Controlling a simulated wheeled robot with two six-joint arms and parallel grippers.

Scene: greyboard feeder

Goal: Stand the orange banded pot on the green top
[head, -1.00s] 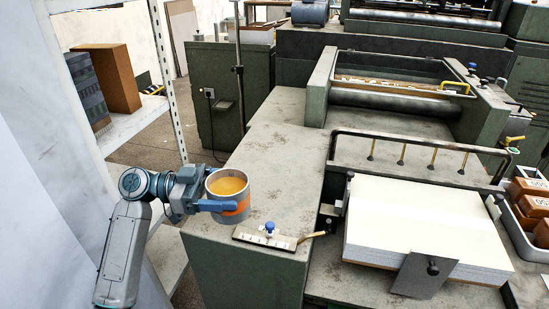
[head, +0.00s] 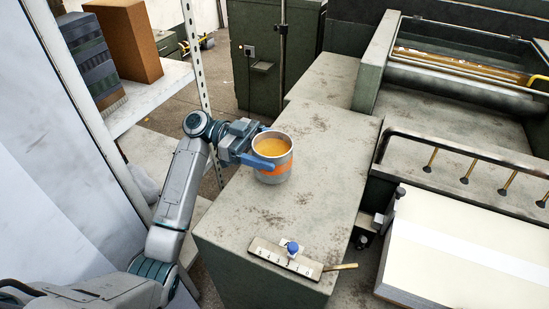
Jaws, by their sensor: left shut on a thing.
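The orange banded pot (head: 272,172) is a grey metal cup with an orange band and orange-yellow contents. It is upright over the green top (head: 310,135), the worn green-grey surface of the machine's side cabinet, away from its near edge. My left gripper (head: 267,147) comes in from the left, with its blue fingers shut around the pot's upper wall. I cannot tell whether the pot's base touches the top or hangs just above it. My right gripper is not in view.
A ruler plate with a blue knob (head: 286,256) lies near the front edge of the top, with a brass handle beside it. A stack of white board (head: 460,250) is at the right. A white shelf (head: 150,110) with boxes stands at the left. Surface behind the pot is clear.

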